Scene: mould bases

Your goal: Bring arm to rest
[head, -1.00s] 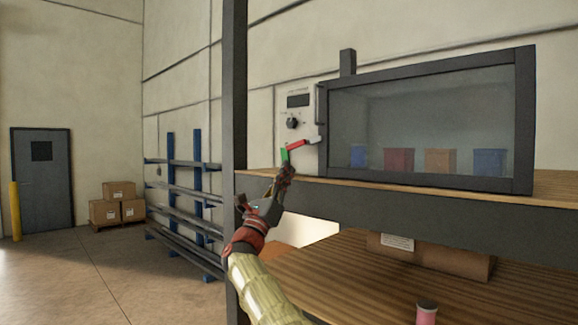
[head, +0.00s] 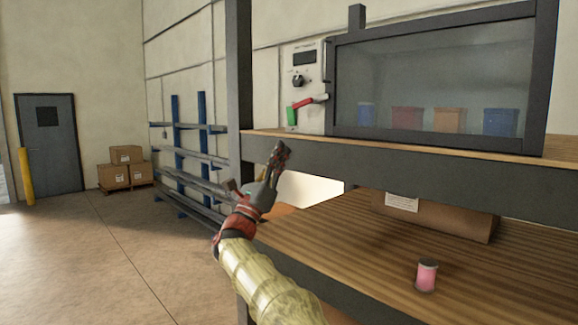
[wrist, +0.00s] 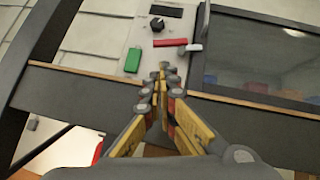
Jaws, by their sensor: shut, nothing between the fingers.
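My gripper (head: 280,152) is shut and empty, held in front of the front edge of the upper shelf, below the oven's control panel. In the wrist view the closed fingers (wrist: 163,72) point toward the shelf edge and panel. My arm comes up from the bottom of the head view. The oven (head: 430,75) has a dark-framed glass front that looks closed, with blue, red and orange containers behind it. Its control panel (head: 303,72) carries a dark display, a black knob, a red bar and a green block (head: 292,116). The gripper looks apart from all of these.
The upper shelf edge (head: 400,168) and a dark post (head: 239,80) are close to my arm. A blue rack (head: 190,150) and cardboard boxes (head: 125,170) are at the left, beyond open floor.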

